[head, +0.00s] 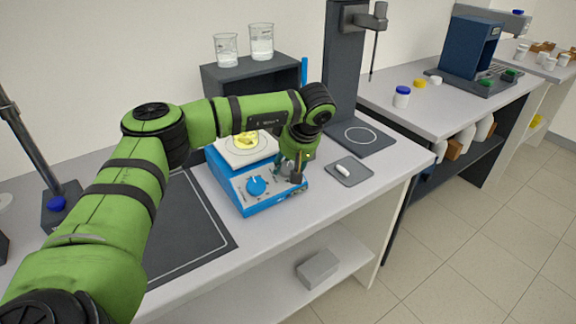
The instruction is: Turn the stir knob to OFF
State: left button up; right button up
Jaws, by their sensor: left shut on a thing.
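The blue stirrer hotplate (250,203) stands on the bench with its front panel facing me. A blue knob (257,186) shows clear on the left part of the panel; the marks around it are too small to read. My left gripper (291,176) reaches down to the right part of the panel and is shut there on what I take to be the stir knob. The gripper hides that knob, so I cannot tell its setting. My right gripper is out of view.
A yellow item (245,139) sits on the white top plate (233,152). A grey pad (358,176) with a small white piece (344,169) lies to the right. A dark mat (190,235) lies to the left. Beakers (261,42) stand on a dark shelf box (225,75) behind.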

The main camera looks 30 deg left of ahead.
pick_arm(q)
jog(key=n+b, duration=0.3)
jog(key=n, duration=0.1)
jog(key=shift+s+f+t, duration=0.15)
jog(key=shift+f+t, duration=0.15)
jog(key=shift+t, duration=0.1)
jog(key=shift+s+r+n+t+b, duration=0.1)
jog(key=shift+n+t+b, duration=0.3)
jog(key=shift+n+b, duration=1.25)
jog(key=shift+n+p, duration=0.3)
jog(key=shift+n, duration=0.05)
jog(key=o, duration=1.1)
jog(key=shift+r, duration=0.1)
jog(key=shift+r, duration=0.15)
jog(key=shift+d+r, duration=0.15)
jog(key=shift+r, duration=0.15)
jog(key=v, duration=1.1)
jog(key=shift+s+r, duration=0.1)
jog(key=shift+s, duration=0.05)
